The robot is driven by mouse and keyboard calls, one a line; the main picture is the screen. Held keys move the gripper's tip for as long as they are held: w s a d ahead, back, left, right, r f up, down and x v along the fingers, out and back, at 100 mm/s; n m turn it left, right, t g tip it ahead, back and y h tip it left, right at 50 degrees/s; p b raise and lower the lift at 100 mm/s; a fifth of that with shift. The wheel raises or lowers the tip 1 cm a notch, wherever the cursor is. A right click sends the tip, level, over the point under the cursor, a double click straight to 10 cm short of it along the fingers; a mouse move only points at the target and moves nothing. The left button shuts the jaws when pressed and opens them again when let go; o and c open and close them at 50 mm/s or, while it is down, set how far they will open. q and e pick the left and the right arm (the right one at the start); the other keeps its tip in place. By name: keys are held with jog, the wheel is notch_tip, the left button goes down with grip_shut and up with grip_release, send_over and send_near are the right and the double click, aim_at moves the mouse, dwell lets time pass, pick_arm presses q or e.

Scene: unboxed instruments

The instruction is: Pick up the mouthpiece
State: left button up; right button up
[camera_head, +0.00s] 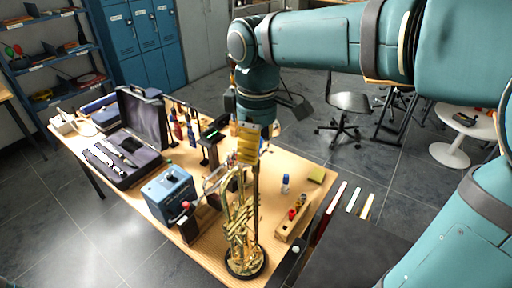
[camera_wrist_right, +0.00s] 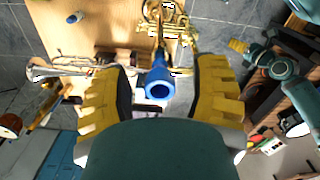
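My right gripper (camera_head: 248,156) points down over the upright brass trumpet (camera_head: 242,222), which stands on a round dark base. In the right wrist view, its two yellow fingers (camera_wrist_right: 162,100) are apart, with gaps on both sides of a blue tubular piece with a round open end (camera_wrist_right: 158,85), apparently the mouthpiece. That piece lies between the fingers, above the brass tubing (camera_wrist_right: 168,24). I cannot tell whether it is seated in the trumpet; in the head view the gripper hides it. My left gripper (camera_wrist_right: 240,46) shows small in the right wrist view; its opening is unclear.
The wooden table (camera_head: 203,262) also holds a blue box (camera_head: 168,193), an open black case (camera_head: 140,118), a small blue-and-white bottle (camera_head: 285,184) and a wooden block with coloured pieces (camera_head: 291,222). Several upright items crowd the area left of the trumpet.

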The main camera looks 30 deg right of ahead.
grip_shut()
notch_tip(320, 180, up, 10)
jog(key=shift+f+p, duration=0.15)
jog(key=shift+p, duration=0.6)
jog(key=shift+r+p, duration=1.2)
jog(key=shift+r, duration=0.95)
